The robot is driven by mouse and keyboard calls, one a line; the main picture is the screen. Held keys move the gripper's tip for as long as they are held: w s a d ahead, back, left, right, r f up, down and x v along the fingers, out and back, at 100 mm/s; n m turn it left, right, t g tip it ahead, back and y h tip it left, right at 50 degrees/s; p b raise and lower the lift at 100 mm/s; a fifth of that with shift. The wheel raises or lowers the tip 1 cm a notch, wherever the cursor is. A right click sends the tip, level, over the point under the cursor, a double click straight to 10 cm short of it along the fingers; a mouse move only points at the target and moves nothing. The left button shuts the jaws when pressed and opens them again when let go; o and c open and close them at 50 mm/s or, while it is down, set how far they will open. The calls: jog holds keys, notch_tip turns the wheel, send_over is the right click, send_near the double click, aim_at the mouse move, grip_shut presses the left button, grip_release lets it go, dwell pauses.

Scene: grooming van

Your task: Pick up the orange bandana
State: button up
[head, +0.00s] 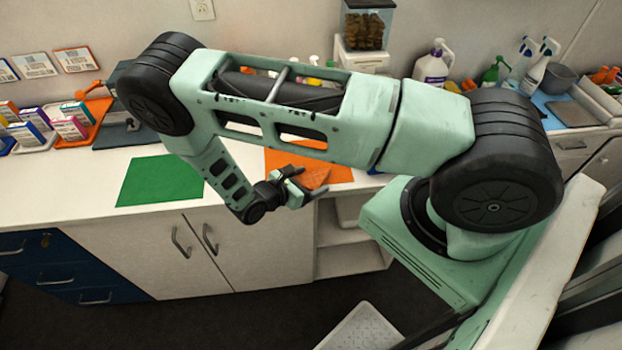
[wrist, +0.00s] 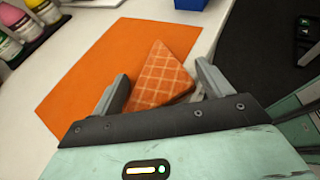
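The orange bandana (wrist: 162,78) is a folded triangle with a pale checked pattern. In the wrist view it lies on a plain orange mat (wrist: 85,77), partly between the two fingers of my gripper (wrist: 160,85). The fingers stand apart on either side of it, and its lower edge is hidden by the gripper body. In the head view the bandana (head: 315,177) shows on the orange mat (head: 340,176) near the counter's front edge, right beside my gripper (head: 303,185). I cannot tell whether any finger touches the cloth.
A green mat (head: 162,181) lies on the counter to the left. A blue container (wrist: 191,4) stands beyond the orange mat, and several bottles (wrist: 22,28) stand at its left. The counter's front edge drops to a dark floor (wrist: 262,60) on the right.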

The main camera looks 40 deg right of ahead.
aim_at(308, 182)
jog(key=c, duration=0.8)
jog(key=shift+c, duration=0.3)
jog(key=shift+r, duration=0.55)
jog(key=c, duration=0.7)
notch_tip(308, 182, up, 9)
jog(key=b, duration=0.3)
grip_shut()
jog(key=o, duration=1.7)
grip_release()
jog(key=shift+o, duration=0.2)
